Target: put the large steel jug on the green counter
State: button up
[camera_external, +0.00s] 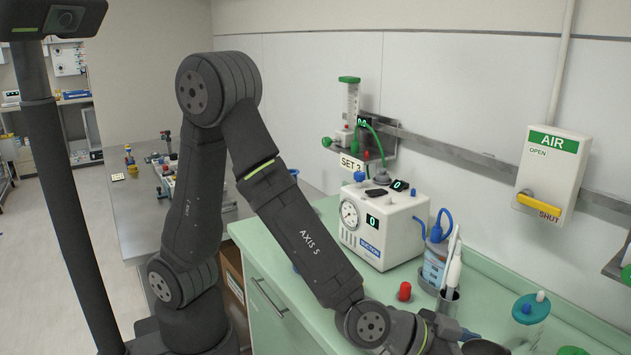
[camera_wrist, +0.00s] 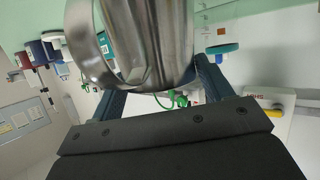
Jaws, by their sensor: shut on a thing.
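The large steel jug (camera_wrist: 150,40) fills the upper middle of the wrist view, with its loop handle (camera_wrist: 85,45) on the left side. My gripper (camera_wrist: 162,80) is shut on the jug, one finger on each side of its body. The jug's upper part is cut off by the frame edge. In the external view my wrist is at the bottom edge and the fingers and jug cannot be made out. The green counter (camera_external: 385,283) runs along the wall under my forearm. Whether the jug touches it cannot be told.
On the counter stand a white suction unit (camera_external: 380,228), a red-capped item (camera_external: 404,292), a blue-topped bottle (camera_external: 435,262), a cup of tools (camera_external: 448,300) and a teal-lidded jar (camera_external: 528,310). The AIR box (camera_external: 552,175) is on the wall. Bare counter shows before the suction unit.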

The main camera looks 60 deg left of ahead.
jog(key=shift+f, duration=0.35)
jog(key=o, duration=1.9)
jog(key=shift+o, duration=0.2)
jog(key=shift+f, duration=0.1)
jog(key=v, duration=1.7)
jog(key=shift+a, duration=0.2)
jog(key=x, duration=1.7)
jog(key=shift+d, duration=0.2)
